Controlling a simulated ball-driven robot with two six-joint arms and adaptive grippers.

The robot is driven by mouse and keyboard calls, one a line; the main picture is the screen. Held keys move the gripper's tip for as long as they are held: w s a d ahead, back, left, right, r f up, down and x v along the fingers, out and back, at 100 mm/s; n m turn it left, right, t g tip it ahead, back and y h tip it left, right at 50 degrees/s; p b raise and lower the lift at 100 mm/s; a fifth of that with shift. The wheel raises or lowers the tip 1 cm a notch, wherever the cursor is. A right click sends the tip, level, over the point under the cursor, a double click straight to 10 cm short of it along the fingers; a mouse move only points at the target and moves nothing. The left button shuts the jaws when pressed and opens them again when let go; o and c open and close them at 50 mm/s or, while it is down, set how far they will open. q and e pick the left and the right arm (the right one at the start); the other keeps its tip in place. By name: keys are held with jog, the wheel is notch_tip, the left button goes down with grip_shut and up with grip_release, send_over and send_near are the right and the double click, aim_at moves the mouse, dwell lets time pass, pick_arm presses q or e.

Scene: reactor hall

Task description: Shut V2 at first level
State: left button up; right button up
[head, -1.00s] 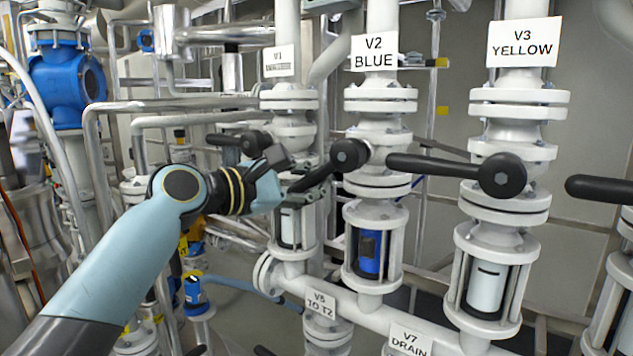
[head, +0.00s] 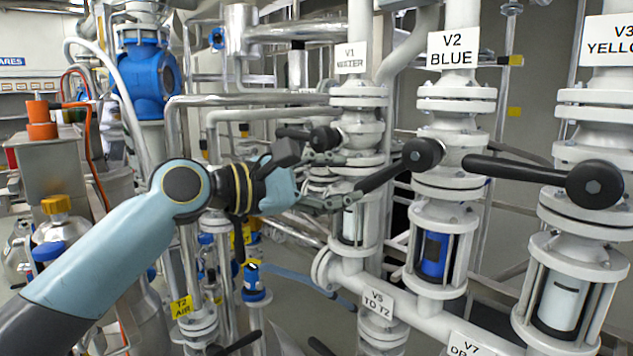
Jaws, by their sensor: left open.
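The V2 valve carries a white sign reading "V2 BLUE" (head: 452,49). Its black lever (head: 388,175) runs from a round hub down and to the left, tilted off level. Below it a sight glass (head: 433,254) shows blue. My left gripper (head: 350,180) is open, with its fingers pointing right at the free end of the V2 lever. One finger lies above the lever's end and one below in the picture; I cannot tell whether they touch it. My right gripper is not in view.
The V1 valve with its black lever (head: 308,136) is close behind my left gripper. The V3 lever (head: 515,168) reaches left toward the V2 hub. A lower pipe bears signs V5 (head: 377,301) and V7 (head: 464,346). Pipes crowd the left.

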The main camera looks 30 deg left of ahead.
pick_arm(q)
jog(key=shift+v, duration=2.05)
dwell(6.0)
